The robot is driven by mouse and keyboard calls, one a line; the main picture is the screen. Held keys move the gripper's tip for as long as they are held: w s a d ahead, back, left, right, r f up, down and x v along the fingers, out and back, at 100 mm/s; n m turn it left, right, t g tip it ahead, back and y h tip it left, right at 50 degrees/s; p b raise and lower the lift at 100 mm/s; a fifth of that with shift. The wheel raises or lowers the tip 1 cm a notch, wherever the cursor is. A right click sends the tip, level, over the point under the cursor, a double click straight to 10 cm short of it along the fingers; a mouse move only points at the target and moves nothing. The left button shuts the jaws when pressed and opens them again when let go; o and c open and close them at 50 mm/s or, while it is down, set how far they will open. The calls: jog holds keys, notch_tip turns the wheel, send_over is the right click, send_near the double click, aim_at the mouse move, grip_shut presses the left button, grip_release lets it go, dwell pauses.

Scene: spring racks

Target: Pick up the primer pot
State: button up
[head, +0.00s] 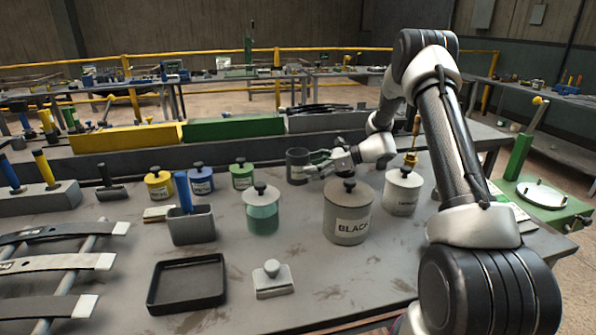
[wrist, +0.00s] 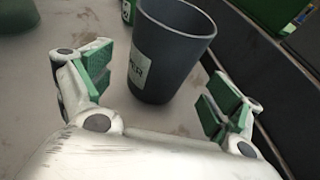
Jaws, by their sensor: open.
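The primer pot is a dark grey, open-topped cup with a pale label, partly readable as "MER". It stands upright on the grey bench behind the large BLACK pot in the head view (head: 297,166) and fills the upper middle of the wrist view (wrist: 172,50). My gripper (head: 318,161) is open and comes at the pot from its right in the head view. In the wrist view my gripper (wrist: 164,84) has green-padded fingers spread to either side of the pot, with gaps on both sides. No contact shows. The pot's inside is mostly hidden.
A green pot (head: 242,175), blue pot (head: 200,181) and teal jar (head: 262,212) stand left. A long grey bin (head: 330,122) runs behind.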

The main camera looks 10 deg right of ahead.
aim_at(298, 170)
jog(key=x, duration=0.5)
jog(key=shift+a, duration=0.15)
jog(key=shift+w, duration=0.1)
jog(key=c, duration=1.5)
